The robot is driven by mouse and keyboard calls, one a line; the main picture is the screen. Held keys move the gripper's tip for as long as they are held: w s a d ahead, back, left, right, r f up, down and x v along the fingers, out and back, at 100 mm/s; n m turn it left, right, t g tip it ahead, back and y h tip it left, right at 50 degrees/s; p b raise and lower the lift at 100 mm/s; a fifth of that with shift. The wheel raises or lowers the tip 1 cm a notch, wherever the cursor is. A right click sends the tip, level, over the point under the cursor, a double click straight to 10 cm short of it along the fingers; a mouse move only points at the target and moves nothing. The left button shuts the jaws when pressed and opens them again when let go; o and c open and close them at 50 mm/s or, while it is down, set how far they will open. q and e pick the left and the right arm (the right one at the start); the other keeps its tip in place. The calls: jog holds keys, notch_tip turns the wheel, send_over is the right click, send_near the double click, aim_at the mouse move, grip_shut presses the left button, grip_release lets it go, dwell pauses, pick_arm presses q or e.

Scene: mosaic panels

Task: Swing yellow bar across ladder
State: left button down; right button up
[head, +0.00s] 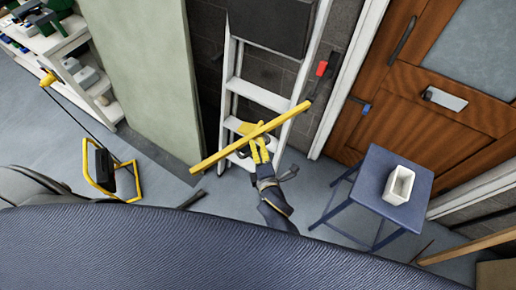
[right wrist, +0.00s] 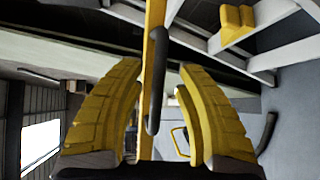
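The yellow bar (head: 225,153) slants in front of the white ladder (head: 232,85) in the head view. Its upper right end is by the ladder's right rail, near a dark fitting; its lower left end reaches past the left rail. My right gripper (head: 258,146) is at the bar's middle, with yellow fingers. In the right wrist view its fingers (right wrist: 158,105) are spread on both sides of the bar (right wrist: 151,70) and a dark grey handle (right wrist: 158,95), with gaps visible. I cannot tell whether either finger touches. My left gripper is not in view.
A blue stool (head: 362,190) with a white container (head: 399,186) stands right of the ladder, before a wooden door (head: 450,125). A pale green panel (head: 145,70) and white shelves (head: 70,45) are left. A yellow-framed object (head: 105,172) stands on the floor.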

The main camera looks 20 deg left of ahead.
jog(key=shift+s, duration=0.1)
jog(key=v, duration=1.1)
jog(key=shift+s+d, duration=0.25)
jog(key=shift+s, duration=0.05)
